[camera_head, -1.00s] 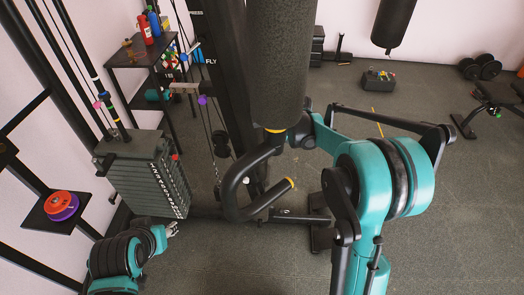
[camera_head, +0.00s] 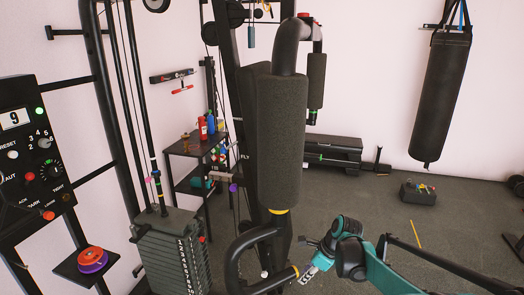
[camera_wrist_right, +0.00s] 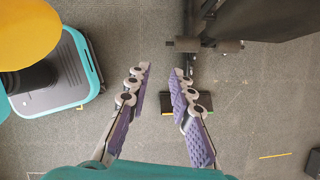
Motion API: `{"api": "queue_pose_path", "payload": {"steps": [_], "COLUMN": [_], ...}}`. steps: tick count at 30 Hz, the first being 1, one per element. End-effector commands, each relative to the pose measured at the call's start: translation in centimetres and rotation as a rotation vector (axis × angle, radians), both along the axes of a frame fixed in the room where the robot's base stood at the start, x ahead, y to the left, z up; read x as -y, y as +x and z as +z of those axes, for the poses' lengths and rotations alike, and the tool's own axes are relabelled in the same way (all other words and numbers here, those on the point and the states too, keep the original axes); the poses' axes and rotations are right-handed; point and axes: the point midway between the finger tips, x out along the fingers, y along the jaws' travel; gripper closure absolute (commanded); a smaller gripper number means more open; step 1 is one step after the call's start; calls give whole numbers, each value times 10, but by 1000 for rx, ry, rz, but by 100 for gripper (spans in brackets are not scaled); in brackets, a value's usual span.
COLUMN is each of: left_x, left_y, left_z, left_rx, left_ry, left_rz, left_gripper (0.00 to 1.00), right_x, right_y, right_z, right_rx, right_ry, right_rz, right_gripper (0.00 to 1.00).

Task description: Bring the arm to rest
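My right arm comes in from the lower right of the head view, in front of the gym machine. Its gripper (camera_head: 308,274) is just right of the machine's curved black handle (camera_head: 240,262), low over the floor. In the right wrist view the two purple-padded fingers (camera_wrist_right: 160,88) are apart with nothing between them, so the gripper is open and empty. Whether it touches the handle cannot be told. An orange disc lies on a purple disc (camera_head: 93,268) on a small black shelf (camera_head: 70,268) at the lower left. My left gripper is out of view.
A weight stack (camera_head: 172,252) stands left of the handle. A padded machine post (camera_head: 282,145) rises in the middle. A punching bag (camera_head: 441,95) hangs at the right. A toolbox (camera_head: 417,193) sits on open floor. A control panel (camera_head: 30,150) is at the left.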

Motion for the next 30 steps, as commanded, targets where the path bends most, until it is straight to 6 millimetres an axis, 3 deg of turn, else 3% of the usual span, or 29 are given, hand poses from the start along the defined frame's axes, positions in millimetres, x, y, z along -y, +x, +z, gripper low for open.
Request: {"api": "queue_pose_path", "payload": {"steps": [11,17,24,30], "left_x": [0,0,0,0], "left_y": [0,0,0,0], "left_z": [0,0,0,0], "left_rx": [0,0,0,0], "left_ry": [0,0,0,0], "left_rz": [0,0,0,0], "left_gripper": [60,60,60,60], "right_x": [3,5,12,22], "right_y": [-32,-61,-126,-191], "right_z": [30,51,78,83], "right_rx": [124,226,401,538], "right_ry": [-102,-201,-422,-690], "right_rz": [216,410,813,1266], "right_gripper": [78,78,78,78]}}
